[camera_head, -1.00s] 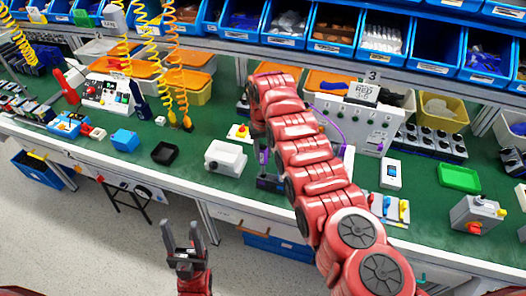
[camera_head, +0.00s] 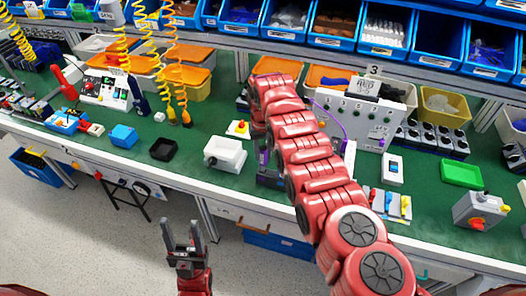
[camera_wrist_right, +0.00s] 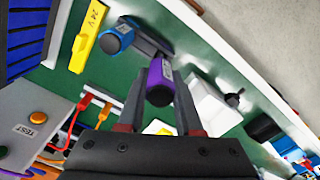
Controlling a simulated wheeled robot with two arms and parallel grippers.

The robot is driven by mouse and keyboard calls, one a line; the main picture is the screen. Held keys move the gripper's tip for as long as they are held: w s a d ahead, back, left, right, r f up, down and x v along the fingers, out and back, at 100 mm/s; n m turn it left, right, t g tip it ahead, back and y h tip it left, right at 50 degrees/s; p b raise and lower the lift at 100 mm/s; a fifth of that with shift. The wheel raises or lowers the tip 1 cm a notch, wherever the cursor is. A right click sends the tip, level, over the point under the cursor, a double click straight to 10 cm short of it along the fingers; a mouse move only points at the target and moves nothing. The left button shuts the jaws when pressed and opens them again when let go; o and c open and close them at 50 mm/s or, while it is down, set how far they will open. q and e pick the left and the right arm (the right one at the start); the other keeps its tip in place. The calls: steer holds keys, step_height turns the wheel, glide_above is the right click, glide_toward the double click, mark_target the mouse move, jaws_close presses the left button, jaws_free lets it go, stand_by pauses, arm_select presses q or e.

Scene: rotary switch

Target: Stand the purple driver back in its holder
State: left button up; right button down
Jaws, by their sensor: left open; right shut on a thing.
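The purple driver (camera_wrist_right: 160,82) is between the fingers of my right gripper (camera_wrist_right: 158,72), which is shut on its handle. In the wrist view its handle end faces the camera. A dark holder (camera_wrist_right: 150,36) lies just beyond it, with a blue driver (camera_wrist_right: 117,39) at its other end. The purple handle overlaps the holder's edge; I cannot tell whether its shaft is in a slot. In the head view the holder (camera_head: 268,181) is at the bench's front edge, partly behind my red right arm, which hides most of that gripper. My left gripper (camera_head: 182,238) is open and empty, in front of the bench.
A white box (camera_head: 225,155) and a black tray (camera_head: 163,149) stand left of the holder. A grey test panel (camera_head: 357,118) with a purple cable is behind my right arm. A yellow piece marked 24V (camera_wrist_right: 92,36) is near the blue driver. Green bench top between is clear.

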steer(key=shift+f+b, duration=1.85)
steer(key=shift+f, duration=0.35)
steer(key=shift+f, duration=0.15)
steer(key=c, duration=0.5)
jaws_free()
steer(key=shift+r, duration=0.2)
step_height(320, 180, up, 11)
steer(key=shift+b, duration=0.35)
steer(key=shift+r, duration=0.3)
step_height(320, 180, up, 6)
steer(key=p, duration=0.6)
glide_above(263, 161)
steer(key=w, duration=0.2)
steer(key=shift+s+f, duration=0.15)
steer(key=shift+s, duration=0.1)
steer(key=shift+f, duration=0.1)
